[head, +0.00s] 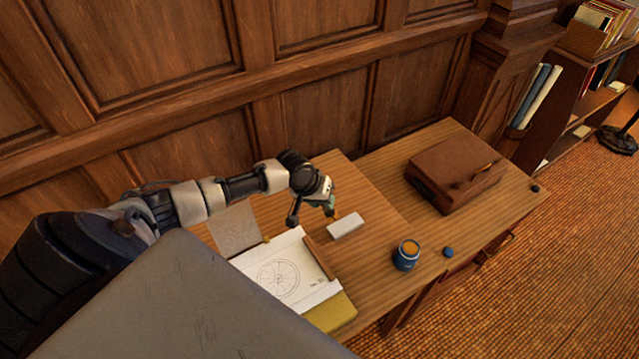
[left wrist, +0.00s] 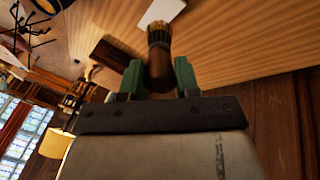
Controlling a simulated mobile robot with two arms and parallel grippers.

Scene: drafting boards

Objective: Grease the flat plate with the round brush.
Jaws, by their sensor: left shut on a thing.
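The flat plate is a light grey slab (head: 346,226) lying on the wooden desk. It also shows at the top of the left wrist view (left wrist: 161,12). My left gripper (head: 329,206) is just behind and left of the plate. In the left wrist view its green fingers (left wrist: 158,78) are shut on the round brush (left wrist: 159,38), which has a dark ferrule and tan bristles pointing towards the plate. Whether the bristles touch the plate I cannot tell. A blue tin (head: 406,257) with orange content stands open, right of and nearer than the plate. My right gripper is not in view.
A blue lid (head: 448,252) lies right of the tin. A brown case (head: 452,180) sits on the desk's right part. A drawing sheet (head: 275,272) lies left of the plate. A panelled wall (head: 200,140) stands behind. The desk between plate and case is clear.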

